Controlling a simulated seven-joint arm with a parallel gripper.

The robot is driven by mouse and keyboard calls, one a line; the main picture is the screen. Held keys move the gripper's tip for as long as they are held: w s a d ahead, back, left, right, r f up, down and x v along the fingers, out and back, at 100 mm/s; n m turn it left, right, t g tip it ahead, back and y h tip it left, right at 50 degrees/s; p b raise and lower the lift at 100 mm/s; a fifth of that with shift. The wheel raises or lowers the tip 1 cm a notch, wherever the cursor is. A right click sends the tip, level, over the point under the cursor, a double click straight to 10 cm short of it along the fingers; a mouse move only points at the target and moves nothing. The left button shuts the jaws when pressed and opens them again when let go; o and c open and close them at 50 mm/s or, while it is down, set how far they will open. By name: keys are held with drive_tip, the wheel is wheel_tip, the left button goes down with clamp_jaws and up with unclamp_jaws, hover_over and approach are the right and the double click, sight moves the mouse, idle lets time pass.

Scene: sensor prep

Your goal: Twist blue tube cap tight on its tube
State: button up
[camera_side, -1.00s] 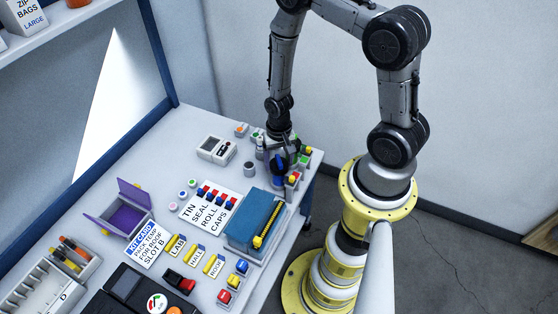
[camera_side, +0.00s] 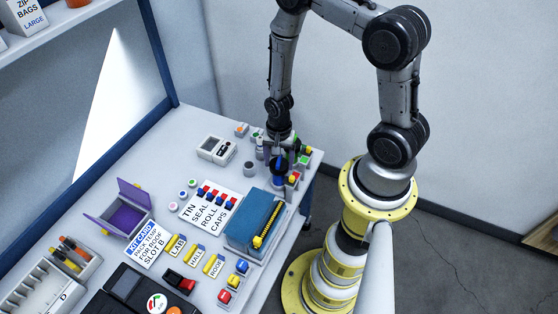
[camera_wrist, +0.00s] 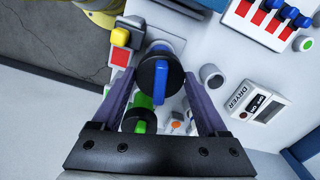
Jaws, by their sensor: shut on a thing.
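The blue tube cap (camera_wrist: 161,76) is a round dark disc with a raised bright blue bar, seen from above in the wrist view. It also shows as a small blue patch under my wrist in the side view (camera_side: 281,162). My gripper (camera_wrist: 160,72) has one purple-grey finger on each side of the cap and is shut on it. The tube under the cap is hidden in the wrist view, and I cannot tell how tightly the cap sits. My gripper (camera_side: 281,158) is low over the far right corner of the table in the side view.
A green-topped piece (camera_wrist: 139,125) is close beside the cap. A yellow-topped piece (camera_wrist: 121,38) and a red block (camera_wrist: 121,57) stand near the fingers. A dryer unit (camera_wrist: 257,101) lies to the right. A blue box (camera_side: 247,222) stands near the table edge.

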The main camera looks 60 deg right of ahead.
drive_tip(key=shift+m, duration=1.3)
drive_tip(key=shift+m, duration=0.6)
drive_tip(key=o, duration=1.3)
drive_tip(key=shift+c, duration=0.2)
drive_tip(key=shift+r, duration=3.55)
